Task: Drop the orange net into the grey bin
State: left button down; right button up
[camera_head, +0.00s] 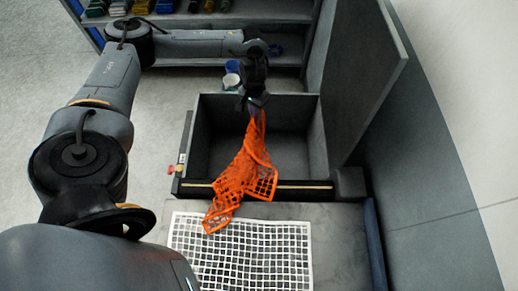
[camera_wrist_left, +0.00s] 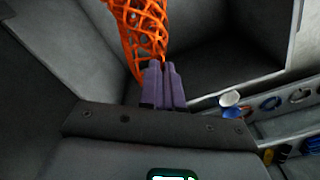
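The orange net (camera_head: 250,163) hangs bunched at its top from my left gripper (camera_head: 256,104) and spreads out below. In the left wrist view, the purple fingers of my left gripper (camera_wrist_left: 163,85) are closed together on the orange net (camera_wrist_left: 148,28). The gripper is over the open grey bin (camera_head: 290,155), toward its back half as seen in the head view. The lower part of the net crosses the bin's front rim in the picture; I cannot tell if it touches it. The bin floor that shows is bare. My right gripper is not in view.
A white net (camera_head: 290,245) lies flat on the grey surface in front of the bin. A tall grey panel (camera_head: 365,65) stands at the bin's right. Shelves (camera_head: 215,17) with coloured items and a white cup (camera_head: 231,82) are behind.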

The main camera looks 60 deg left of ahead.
pick_arm(q)
grip_release()
dwell(1.0)
notch_tip(320, 180, up, 6)
jog(key=p, duration=0.6)
jog(key=shift+f+p, duration=0.25)
jog(key=shift+p, duration=0.1)
jog(key=shift+r, duration=0.1)
